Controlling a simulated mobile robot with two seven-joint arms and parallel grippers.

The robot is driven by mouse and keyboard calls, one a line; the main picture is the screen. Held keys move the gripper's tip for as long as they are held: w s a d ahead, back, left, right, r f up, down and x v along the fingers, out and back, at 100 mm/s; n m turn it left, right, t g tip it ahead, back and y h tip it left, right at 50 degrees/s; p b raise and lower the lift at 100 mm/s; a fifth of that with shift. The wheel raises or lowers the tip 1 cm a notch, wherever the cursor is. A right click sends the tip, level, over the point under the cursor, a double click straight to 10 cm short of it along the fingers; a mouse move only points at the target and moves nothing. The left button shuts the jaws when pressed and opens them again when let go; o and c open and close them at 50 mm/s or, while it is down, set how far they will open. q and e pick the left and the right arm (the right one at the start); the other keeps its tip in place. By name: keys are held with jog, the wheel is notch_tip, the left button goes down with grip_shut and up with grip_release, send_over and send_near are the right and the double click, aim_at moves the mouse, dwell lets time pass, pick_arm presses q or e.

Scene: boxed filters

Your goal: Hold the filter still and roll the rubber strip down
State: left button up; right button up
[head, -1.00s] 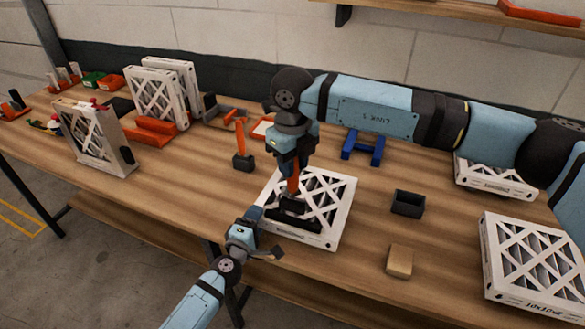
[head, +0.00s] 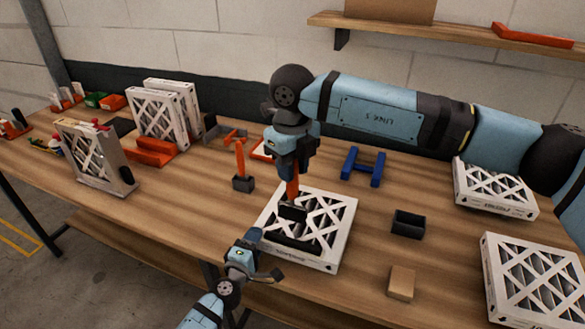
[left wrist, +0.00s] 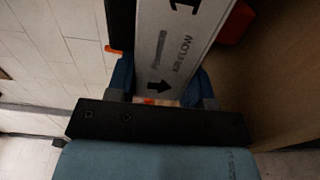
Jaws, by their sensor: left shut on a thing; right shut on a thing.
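A white-framed filter (head: 343,228) with a lattice face lies flat near the table's front edge. My left gripper (head: 260,258) is shut on its near left corner. In the left wrist view the filter's side (left wrist: 172,45), printed with an airflow arrow, sits between the left gripper's fingers (left wrist: 163,85). My right gripper (head: 291,172) is shut on the orange handle of a roller (head: 292,210), above the filter. The roller's dark head is over the filter's left part; contact is unclear. A dark rubber strip (head: 298,245) lies along the near edge.
A small black bin (head: 408,223) and a tan block (head: 401,283) stand right of the filter. An orange-handled tool in a dark holder (head: 242,180) and a blue stand (head: 363,167) are behind. Other filters (head: 495,187) lie at right; more stand at left.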

pick_arm(q)
jog(key=o, duration=1)
jog(key=shift+s, duration=0.1)
